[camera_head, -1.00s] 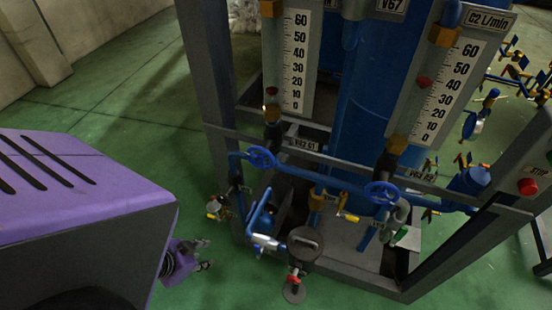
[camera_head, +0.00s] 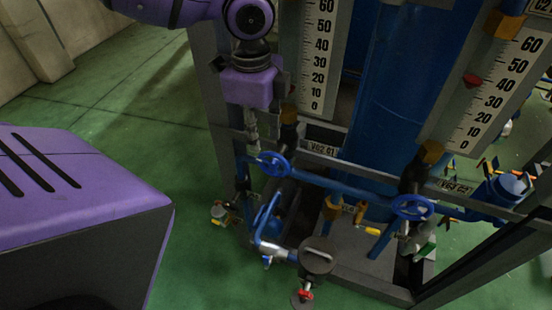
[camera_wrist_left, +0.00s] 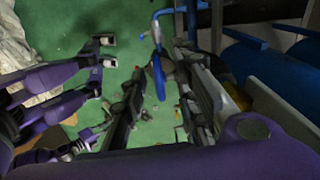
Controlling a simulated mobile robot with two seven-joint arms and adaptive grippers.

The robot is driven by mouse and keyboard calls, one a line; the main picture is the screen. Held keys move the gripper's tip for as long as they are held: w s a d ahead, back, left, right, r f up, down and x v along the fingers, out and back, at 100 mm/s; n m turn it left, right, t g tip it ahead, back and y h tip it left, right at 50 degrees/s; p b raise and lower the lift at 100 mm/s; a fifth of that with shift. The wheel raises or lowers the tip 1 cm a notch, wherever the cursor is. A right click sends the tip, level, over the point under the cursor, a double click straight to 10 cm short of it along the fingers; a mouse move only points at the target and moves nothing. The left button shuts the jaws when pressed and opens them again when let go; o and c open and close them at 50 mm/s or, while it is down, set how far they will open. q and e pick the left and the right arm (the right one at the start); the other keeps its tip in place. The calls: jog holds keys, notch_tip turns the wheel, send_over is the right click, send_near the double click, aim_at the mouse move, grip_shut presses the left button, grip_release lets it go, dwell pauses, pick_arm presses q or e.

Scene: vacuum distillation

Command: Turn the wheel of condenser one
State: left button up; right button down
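The blue wheel of condenser one (camera_head: 273,165) sits on a blue pipe at the frame's left side, just below and left of the C1 label plate (camera_head: 318,148). My left gripper (camera_head: 252,133) points down beside the frame's left post, just above and to the left of this wheel. In the left wrist view the wheel (camera_wrist_left: 158,75) shows nearly edge-on, in the gap between the spread fingers of the gripper (camera_wrist_left: 160,100). The gripper looks open, with nothing held. Contact with the wheel cannot be told. My right gripper is not identifiable in these views.
A second blue wheel (camera_head: 412,207) sits on the same pipe line to the right. A grey post (camera_head: 207,75) stands close to my left gripper. A dark round-topped fitting (camera_head: 317,256) stands below the wheel.

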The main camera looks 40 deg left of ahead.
aim_at(273, 153)
pick_arm(q)
jog(key=d, duration=0.1)
jog(key=d+r, duration=0.1)
jog(key=d, duration=0.1)
jog(key=shift+w+r+m, duration=0.2)
jog(key=shift+m, duration=0.1)
jog(key=shift+d+f, duration=0.1)
jog(key=shift+d, duration=0.15)
notch_tip(273, 153, down, 7)
jog(key=shift+f, duration=0.2)
grip_shut()
